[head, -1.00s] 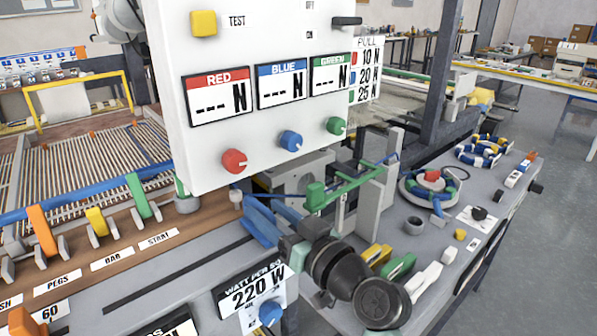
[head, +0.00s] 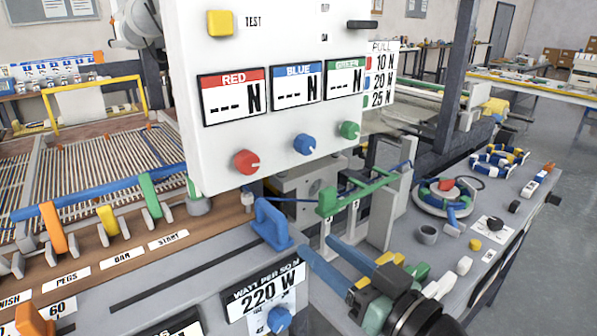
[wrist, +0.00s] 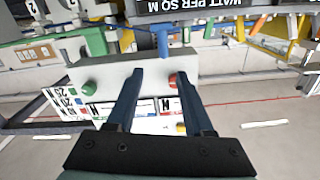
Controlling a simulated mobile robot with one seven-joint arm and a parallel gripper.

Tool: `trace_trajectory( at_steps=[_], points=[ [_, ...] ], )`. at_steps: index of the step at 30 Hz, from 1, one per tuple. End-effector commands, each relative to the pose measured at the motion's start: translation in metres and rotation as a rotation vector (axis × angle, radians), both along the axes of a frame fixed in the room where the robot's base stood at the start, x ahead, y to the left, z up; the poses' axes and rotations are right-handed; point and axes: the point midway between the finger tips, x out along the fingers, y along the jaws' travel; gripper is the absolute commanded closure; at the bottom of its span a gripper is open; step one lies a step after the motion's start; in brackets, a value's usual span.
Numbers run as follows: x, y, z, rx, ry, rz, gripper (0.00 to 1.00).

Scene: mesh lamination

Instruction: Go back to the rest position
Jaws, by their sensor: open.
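My gripper (head: 320,246) is in the lower middle of the head view, over the bench just right of the blue handle (head: 270,222). Its two blue fingers point up and left and are apart, with nothing held. In the wrist view, my gripper (wrist: 160,72) shows both fingers spread and empty. The white control panel (wrist: 222,68) appears upside down beyond them, with its green knob (wrist: 89,88) and part of its red knob visible. The fingers hide part of the panel.
The control panel (head: 285,130) hangs at upper middle, close behind my gripper. A green clamp-like part (head: 355,193) on grey posts stands near the fingers. A blue-and-green coil (head: 443,200) and small parts lie on the right bench. Open floor lies at far right.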

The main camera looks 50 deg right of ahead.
Motion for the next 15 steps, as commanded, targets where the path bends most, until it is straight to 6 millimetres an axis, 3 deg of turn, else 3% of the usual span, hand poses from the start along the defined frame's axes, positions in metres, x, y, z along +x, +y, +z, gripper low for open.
trace_trajectory(
  at_steps=[8,10,13,15],
  points=[
    [0.0,0.0,0.0,0.0,0.0,0.0,0.48],
    [0.007,0.004,0.008,-0.008,-0.003,0.006,0.48],
    [0.032,0.018,0.035,-0.04,-0.014,0.023,0.48],
    [0.058,0.037,0.067,-0.075,-0.036,0.038,0.48]
  ],
)
